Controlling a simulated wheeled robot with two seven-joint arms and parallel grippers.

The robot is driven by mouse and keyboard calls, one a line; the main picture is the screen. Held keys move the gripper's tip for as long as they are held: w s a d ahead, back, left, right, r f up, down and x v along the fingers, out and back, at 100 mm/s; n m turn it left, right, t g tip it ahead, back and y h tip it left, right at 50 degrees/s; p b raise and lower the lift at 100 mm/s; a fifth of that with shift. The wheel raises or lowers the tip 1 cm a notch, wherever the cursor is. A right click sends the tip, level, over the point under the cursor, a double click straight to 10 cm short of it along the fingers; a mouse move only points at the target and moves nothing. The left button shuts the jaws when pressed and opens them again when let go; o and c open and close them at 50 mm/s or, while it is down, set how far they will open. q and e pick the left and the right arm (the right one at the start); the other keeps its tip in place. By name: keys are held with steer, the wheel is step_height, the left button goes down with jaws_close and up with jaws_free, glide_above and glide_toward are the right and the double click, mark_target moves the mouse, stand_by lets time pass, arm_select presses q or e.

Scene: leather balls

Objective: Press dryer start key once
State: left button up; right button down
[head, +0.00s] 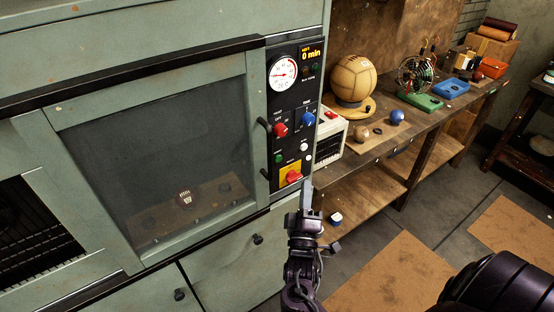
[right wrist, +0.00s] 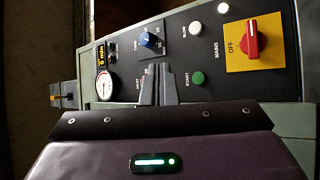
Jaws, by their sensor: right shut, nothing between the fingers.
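The dryer (head: 190,55) is a worn grey-green cabinet with a dark glass door and a black control panel (head: 293,90) at its right edge. The green start key (head: 279,158) sits low on the panel, left of a white button. In the right wrist view the key labelled START (right wrist: 197,78) shows unlit, just right of my fingertips. My right gripper (head: 306,190) is shut and empty, pointing up near the panel's lower right edge. It also shows in the right wrist view (right wrist: 157,76); whether it touches the panel cannot be told. My left gripper is out of view.
Close to the key are the red heat knob (head: 280,130), blue time knob (head: 307,118) and red mains switch (head: 293,175) on yellow. The display (head: 311,53) reads 0 min. A workbench (head: 420,130) with a leather ball (head: 354,78) stands right. Floor at right is partly open.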

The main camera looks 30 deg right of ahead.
steer(key=shift+w, duration=0.15)
steer(key=b, duration=0.4)
glide_toward(279, 159)
steer(key=w+d+r, duration=0.3)
steer(key=d, duration=0.1)
steer(key=shift+d+r, duration=0.25)
steer(key=shift+d, duration=0.05)
steer(key=shift+w, duration=0.15)
stand_by(1.3)
steer(key=shift+w, duration=0.35)
steer(key=shift+w+a+b, duration=0.1)
steer(key=shift+w+b, duration=0.2)
steer(key=shift+w, duration=0.1)
stand_by(0.6)
steer(key=shift+s, duration=0.1)
steer(key=shift+s+p, duration=0.6)
steer(key=shift+s, duration=0.15)
